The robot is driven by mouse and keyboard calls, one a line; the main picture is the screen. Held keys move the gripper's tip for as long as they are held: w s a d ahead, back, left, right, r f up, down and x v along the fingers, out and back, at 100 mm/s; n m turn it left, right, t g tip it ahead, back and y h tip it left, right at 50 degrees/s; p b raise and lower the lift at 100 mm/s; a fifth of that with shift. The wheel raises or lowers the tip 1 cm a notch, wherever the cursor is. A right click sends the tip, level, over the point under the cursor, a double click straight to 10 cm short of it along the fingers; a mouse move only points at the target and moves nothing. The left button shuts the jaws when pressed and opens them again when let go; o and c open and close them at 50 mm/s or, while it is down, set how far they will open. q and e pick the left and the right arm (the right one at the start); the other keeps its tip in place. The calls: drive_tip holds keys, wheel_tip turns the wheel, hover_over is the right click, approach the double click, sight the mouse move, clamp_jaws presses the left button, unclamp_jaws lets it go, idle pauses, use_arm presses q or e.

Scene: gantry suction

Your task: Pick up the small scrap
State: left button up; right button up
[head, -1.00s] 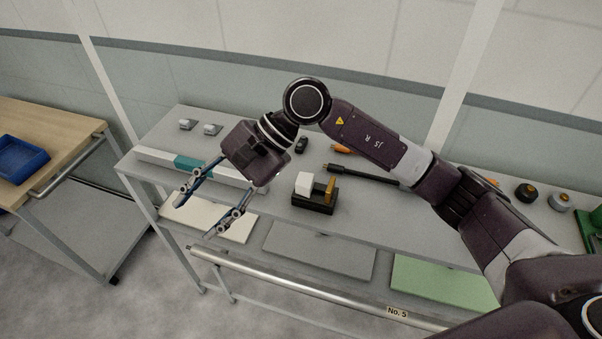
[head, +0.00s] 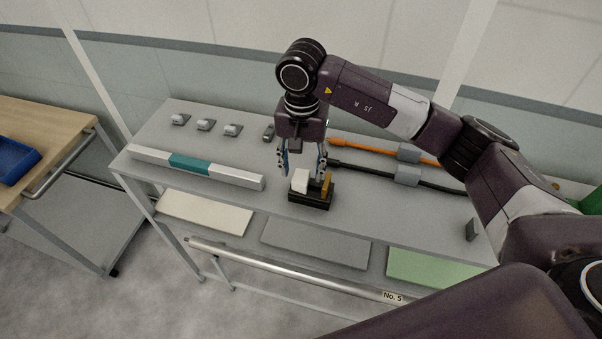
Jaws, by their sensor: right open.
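No piece is plainly marked as the small scrap; a small white block (head: 299,180) in a black holder (head: 311,198) and a small dark grey piece (head: 472,230) near the table's right front are small loose-looking items. My right gripper (head: 303,172) is open and points down over the holder. Its two fingers are spread, one on each side above the white block; I cannot tell whether they touch it. An ochre upright piece (head: 327,184) stands in the holder beside the block. My left gripper is not in view.
A white bar with a teal middle (head: 189,163) lies left on the grey table (head: 232,147). Several small grey fittings (head: 204,125) stand behind it. Orange and black cables (head: 372,145) with grey blocks lie right. Panels (head: 316,244) sit below; a rail (head: 290,267) runs in front.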

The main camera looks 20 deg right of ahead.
drive_tip(key=shift+f, duration=1)
drive_tip(key=c, duration=1.2)
drive_tip(key=shift+r, duration=0.1)
drive_tip(key=shift+c, duration=0.2)
